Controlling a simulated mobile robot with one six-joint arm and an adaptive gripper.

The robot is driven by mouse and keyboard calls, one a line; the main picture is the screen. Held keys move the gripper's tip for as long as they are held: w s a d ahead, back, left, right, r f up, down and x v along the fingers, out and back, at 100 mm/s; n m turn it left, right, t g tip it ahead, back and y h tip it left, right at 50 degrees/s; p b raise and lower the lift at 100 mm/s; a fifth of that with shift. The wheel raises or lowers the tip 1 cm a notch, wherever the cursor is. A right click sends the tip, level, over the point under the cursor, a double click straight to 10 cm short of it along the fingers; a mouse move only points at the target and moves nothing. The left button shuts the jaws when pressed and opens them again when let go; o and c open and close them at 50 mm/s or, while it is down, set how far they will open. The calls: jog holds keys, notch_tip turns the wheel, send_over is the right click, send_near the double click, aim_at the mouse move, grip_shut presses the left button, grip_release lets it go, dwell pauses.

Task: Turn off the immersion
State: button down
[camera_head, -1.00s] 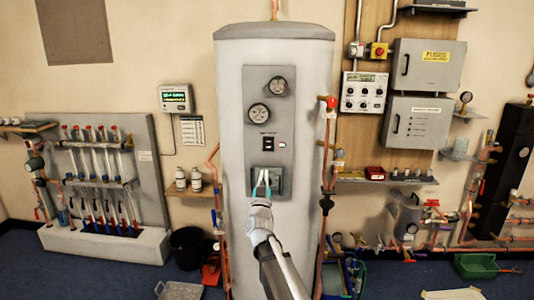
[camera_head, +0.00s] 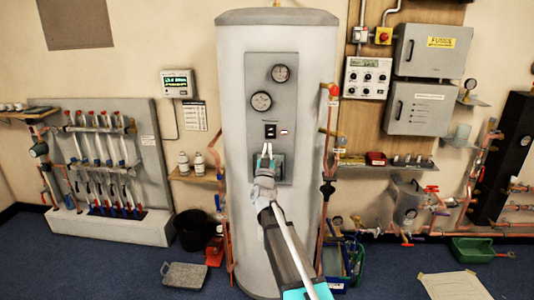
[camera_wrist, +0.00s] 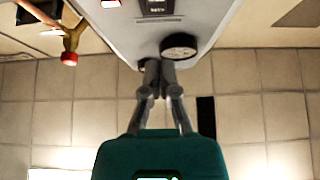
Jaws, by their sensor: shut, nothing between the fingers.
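A tall grey cylinder (camera_head: 235,100) stands in the middle with a control panel on its front. The panel carries a small black switch (camera_head: 270,131) with a small light-coloured plate (camera_head: 284,131) to its right. The cylinder's underside-like edge and a dark switch plate (camera_wrist: 155,6) show at the top of the wrist view, with a red-lit part (camera_wrist: 110,3) to its left. My gripper (camera_head: 267,149) is shut and empty, its tips just below the black switch in the head view. I cannot tell whether they touch the panel. My gripper (camera_wrist: 160,68) also shows in the wrist view.
Copper pipes with a red-handled valve (camera_head: 333,90) run along the cylinder's right side. Grey electrical boxes (camera_head: 422,108) hang further right.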

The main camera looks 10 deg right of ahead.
aim_at(271, 132)
jog(key=shift+w+d+r+p, duration=0.1)
jog(key=shift+w+d+r, duration=0.15)
jog(key=shift+w, duration=0.9)
jog(key=shift+w+d+r+p, duration=0.2)
jog(key=shift+w+d, duration=0.15)
jog(key=shift+w, duration=0.8)
jog(key=shift+w+d+r+p, duration=0.1)
jog(key=shift+w+d+r, duration=0.15)
jog(key=shift+w, duration=0.9)
jog(key=shift+d+f, duration=0.1)
jog(key=shift+d, duration=0.05)
